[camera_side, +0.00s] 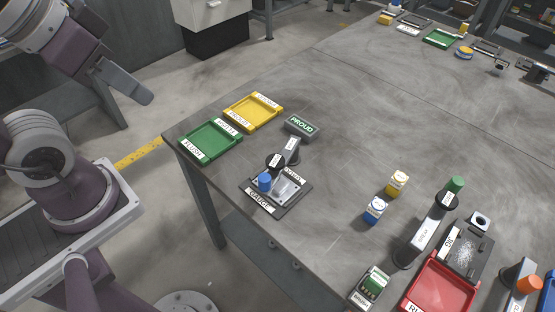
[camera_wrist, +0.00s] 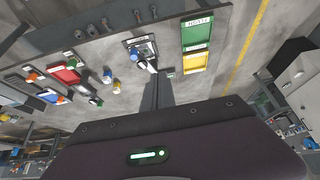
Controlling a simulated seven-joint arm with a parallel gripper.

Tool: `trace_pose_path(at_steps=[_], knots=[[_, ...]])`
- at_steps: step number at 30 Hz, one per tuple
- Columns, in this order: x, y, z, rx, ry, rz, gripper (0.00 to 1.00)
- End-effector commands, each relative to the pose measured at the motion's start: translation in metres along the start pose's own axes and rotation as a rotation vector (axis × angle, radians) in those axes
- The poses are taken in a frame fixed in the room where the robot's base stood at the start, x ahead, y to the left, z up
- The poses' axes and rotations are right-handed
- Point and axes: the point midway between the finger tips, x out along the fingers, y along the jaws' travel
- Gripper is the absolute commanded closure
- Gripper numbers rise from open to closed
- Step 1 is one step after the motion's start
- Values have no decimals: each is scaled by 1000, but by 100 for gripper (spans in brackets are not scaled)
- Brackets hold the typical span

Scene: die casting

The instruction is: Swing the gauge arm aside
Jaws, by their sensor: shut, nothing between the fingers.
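The gauge (camera_side: 262,203) is a dark plate with a white GAUGE label near the left edge of the table. On it are a blue knob (camera_side: 265,182) and a silver part (camera_side: 288,187). The grey gauge arm (camera_side: 292,152), with a black round end, lies at the plate's back edge. The gauge also shows in the wrist view (camera_wrist: 133,41), with its blue knob (camera_wrist: 134,57). My gripper (camera_side: 146,97) is shut and empty, high to the left of the table and well apart from the gauge. In the wrist view its fingers (camera_wrist: 160,76) point toward the gauge area.
Green (camera_side: 211,156) and yellow (camera_side: 265,122) trays and a grey PROUD block (camera_side: 300,125) sit behind the gauge. Yellow (camera_side: 397,183) and blue (camera_side: 375,210) small containers stand to the right. A red tray (camera_side: 414,291) and a green-topped post (camera_side: 455,185) are farther right. The table's middle is clear.

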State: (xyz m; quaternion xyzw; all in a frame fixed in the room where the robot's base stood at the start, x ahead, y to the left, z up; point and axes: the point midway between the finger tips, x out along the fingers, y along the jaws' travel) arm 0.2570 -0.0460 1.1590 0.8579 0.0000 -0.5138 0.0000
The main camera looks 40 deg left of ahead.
Motion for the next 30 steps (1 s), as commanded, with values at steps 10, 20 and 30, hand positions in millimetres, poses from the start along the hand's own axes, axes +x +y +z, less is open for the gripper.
trace_pose_path(at_steps=[10, 20, 30], knots=[[66, 32, -52, 106, -214, 55, 53], [211, 95, -48, 259, -471, 69, 53], [263, 99, -21, 269, -493, 67, 53]])
